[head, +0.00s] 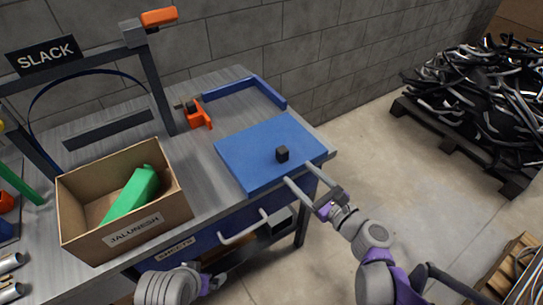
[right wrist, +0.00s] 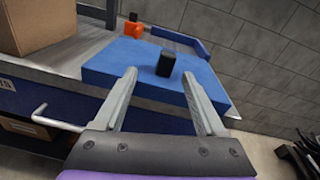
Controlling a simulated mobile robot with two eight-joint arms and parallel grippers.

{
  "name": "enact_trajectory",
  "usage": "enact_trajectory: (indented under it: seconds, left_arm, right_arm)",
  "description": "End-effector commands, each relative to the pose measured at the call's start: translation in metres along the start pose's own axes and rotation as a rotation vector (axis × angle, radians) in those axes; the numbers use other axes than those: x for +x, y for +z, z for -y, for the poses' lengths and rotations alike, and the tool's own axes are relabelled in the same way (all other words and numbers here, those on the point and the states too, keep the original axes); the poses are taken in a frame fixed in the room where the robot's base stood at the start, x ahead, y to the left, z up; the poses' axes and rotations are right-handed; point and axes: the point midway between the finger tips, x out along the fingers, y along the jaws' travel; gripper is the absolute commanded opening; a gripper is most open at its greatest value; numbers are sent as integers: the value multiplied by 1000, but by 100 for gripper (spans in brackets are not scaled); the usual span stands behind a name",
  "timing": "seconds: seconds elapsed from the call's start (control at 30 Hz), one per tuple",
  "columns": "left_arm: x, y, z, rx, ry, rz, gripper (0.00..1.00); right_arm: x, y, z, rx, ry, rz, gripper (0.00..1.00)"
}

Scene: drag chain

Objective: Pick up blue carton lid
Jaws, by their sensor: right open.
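The blue carton lid (head: 245,150) is a flat blue slab at the right end of the grey workbench, with a small black knob (head: 282,154) on top. It also shows in the right wrist view (right wrist: 115,72). My right gripper (head: 298,174) is open and empty at the lid's near right edge. In the right wrist view its fingers (right wrist: 159,76) point at the lid, with the knob between and beyond the fingertips. I cannot tell whether they touch the lid. My left gripper (head: 218,278) is low in front of the bench, partly hidden by its own arm.
A cardboard box (head: 120,238) holding a green piece (head: 134,192) stands left of the lid. An orange clamp (head: 199,114) and a blue bar (head: 243,88) lie behind it. A drawer handle (head: 243,232) juts from the bench front. A pallet of black chains (head: 480,100) stands right.

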Motion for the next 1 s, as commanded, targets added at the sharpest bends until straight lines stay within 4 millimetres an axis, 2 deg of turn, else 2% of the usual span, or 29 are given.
enact_trajectory:
  seconds: [0.03,0.1,0.2,0.53,0.77,1.0]
  left_arm:
    - [7,2,0,0,0,3,100]
    - [9,3,0,0,0,3,100]
    - [10,4,0,0,0,4,100]
    - [13,5,0,0,0,5,100]
    - [16,6,0,0,0,6,100]
    - [21,8,0,0,0,8,100]
  right_arm:
    - [4,-6,5,68,-18,24,72]
    - [6,-7,11,137,-36,50,72]
    - [10,-6,14,178,-46,65,72]
    - [56,-3,16,177,-44,66,72]
    - [74,-2,15,175,-44,65,72]
    - [110,-1,15,174,-43,65,72]
